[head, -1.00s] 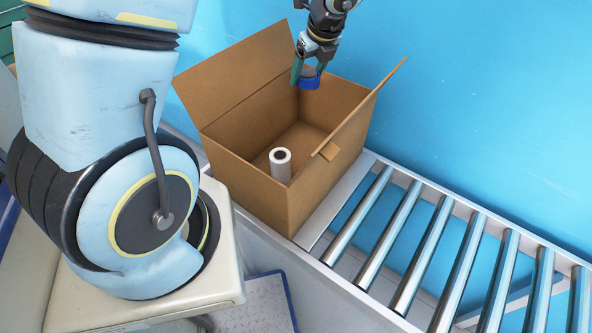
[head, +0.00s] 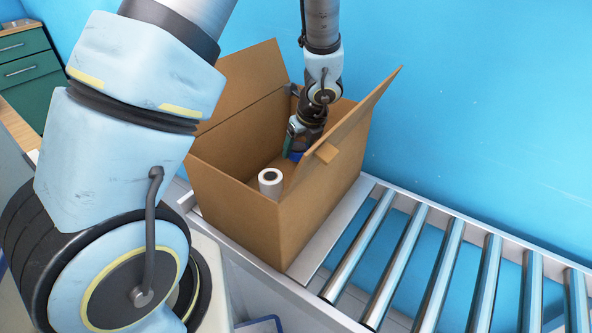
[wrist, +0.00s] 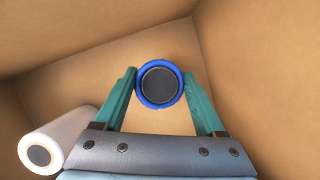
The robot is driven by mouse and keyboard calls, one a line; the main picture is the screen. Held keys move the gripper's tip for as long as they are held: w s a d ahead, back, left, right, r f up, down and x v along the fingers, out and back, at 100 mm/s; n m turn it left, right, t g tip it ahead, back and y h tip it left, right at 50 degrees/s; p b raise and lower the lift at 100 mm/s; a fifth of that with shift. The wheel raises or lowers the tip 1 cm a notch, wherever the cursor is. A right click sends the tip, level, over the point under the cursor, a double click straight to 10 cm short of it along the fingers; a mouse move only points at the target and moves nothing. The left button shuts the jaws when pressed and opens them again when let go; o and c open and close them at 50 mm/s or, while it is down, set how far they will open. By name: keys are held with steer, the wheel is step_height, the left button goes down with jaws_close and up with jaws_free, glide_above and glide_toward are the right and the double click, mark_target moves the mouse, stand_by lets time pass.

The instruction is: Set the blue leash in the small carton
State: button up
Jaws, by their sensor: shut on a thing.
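The blue leash (wrist: 160,62) is a round coil with a blue rim and a dark centre, in the middle of the wrist view. My gripper (wrist: 160,88) is shut on it, with a green finger on each side. In the head view my gripper (head: 293,150) is down inside the open brown carton (head: 238,212). Only a bit of the blue leash (head: 296,156) shows there, partly hidden by the gripper and the carton's flap. The wrist view shows the carton's floor (wrist: 85,85) beyond the leash. I cannot tell whether the leash touches the floor.
A white roll (head: 270,182) stands in the carton's near part; it also shows at lower left in the wrist view (wrist: 58,140). The carton's raised flaps (head: 352,115) flank my arm. A roller conveyor (head: 420,255) runs to the right, its rollers bare.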

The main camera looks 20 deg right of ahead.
mark_target(298, 161)
steer(key=shift+f+b, duration=0.4)
steer(key=shift+f, duration=1.95)
steer(key=shift+f, duration=0.15)
steer(key=o, duration=1.5)
steer(key=p+v, duration=0.1)
steer(key=v, duration=1.1)
steer(key=shift+p, duration=0.35)
